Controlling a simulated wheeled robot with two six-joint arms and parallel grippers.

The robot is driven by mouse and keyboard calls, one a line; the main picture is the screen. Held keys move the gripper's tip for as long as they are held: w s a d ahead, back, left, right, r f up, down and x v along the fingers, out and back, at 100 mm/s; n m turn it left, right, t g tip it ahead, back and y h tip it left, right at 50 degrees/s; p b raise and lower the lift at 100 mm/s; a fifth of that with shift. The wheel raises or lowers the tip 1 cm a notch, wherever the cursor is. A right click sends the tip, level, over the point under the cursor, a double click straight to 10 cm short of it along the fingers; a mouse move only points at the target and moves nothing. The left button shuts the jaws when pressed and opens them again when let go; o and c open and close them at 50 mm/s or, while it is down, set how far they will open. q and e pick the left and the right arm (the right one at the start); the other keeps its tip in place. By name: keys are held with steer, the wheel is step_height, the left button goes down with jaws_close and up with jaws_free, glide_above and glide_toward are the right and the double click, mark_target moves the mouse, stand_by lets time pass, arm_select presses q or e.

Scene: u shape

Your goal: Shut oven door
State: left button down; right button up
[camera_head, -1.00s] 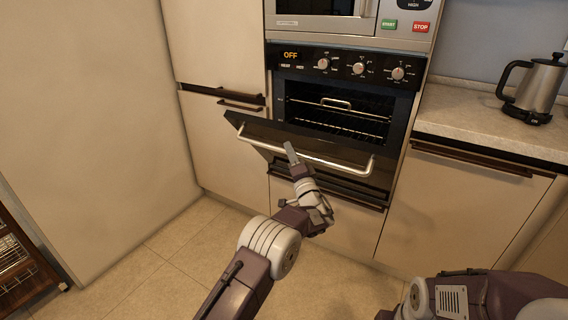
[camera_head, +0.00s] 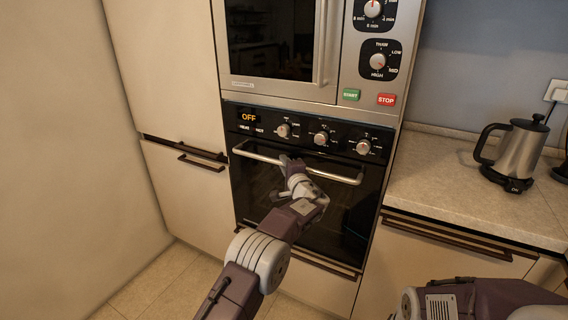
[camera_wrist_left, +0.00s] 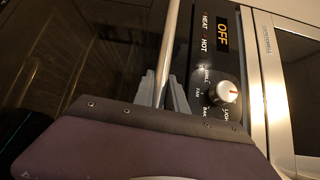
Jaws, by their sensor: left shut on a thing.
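The black oven door (camera_head: 345,208) stands upright against the oven front in the head view, closed or nearly so; I cannot tell if a thin gap is left. Its silver bar handle (camera_head: 335,176) runs across the top of the door, below the control panel. My left gripper (camera_head: 287,162) is at the handle, left of its middle. In the left wrist view, the fingers (camera_wrist_left: 165,92) sit on both sides of the handle bar (camera_wrist_left: 168,50), shut on it. My right arm shows at the lower right of the head view, but its gripper is out of view.
The oven control panel (camera_head: 310,135) with knobs and an OFF display is just above the handle. A microwave (camera_head: 275,92) is above it. A kettle (camera_head: 515,150) stands on the right counter (camera_head: 440,185). Cabinets flank the oven.

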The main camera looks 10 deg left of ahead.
arm_select(q)
steer(key=shift+r, duration=0.3)
steer(key=shift+w, duration=0.1)
arm_select(e)
steer(key=shift+r, duration=0.25)
arm_select(q)
steer(key=shift+r, duration=0.1)
arm_select(e)
steer(key=shift+w, duration=0.1)
arm_select(q)
steer(key=c, duration=1.6)
jaws_free()
steer(key=shift+w, duration=0.1)
steer(key=shift+o, duration=1.2)
steer(key=shift+w+d+f, duration=0.15)
steer(key=shift+w+f, duration=0.05)
steer(key=shift+f, duration=0.1)
steer(key=shift+s+d, duration=0.25)
steer(key=shift+s, duration=0.3)
steer(key=b+v, duration=0.1)
steer(key=v, duration=0.7)
steer(key=shift+b, duration=0.3)
arm_select(e)
steer(key=shift+w+f, duration=0.15)
steer(key=shift+f, duration=0.75)
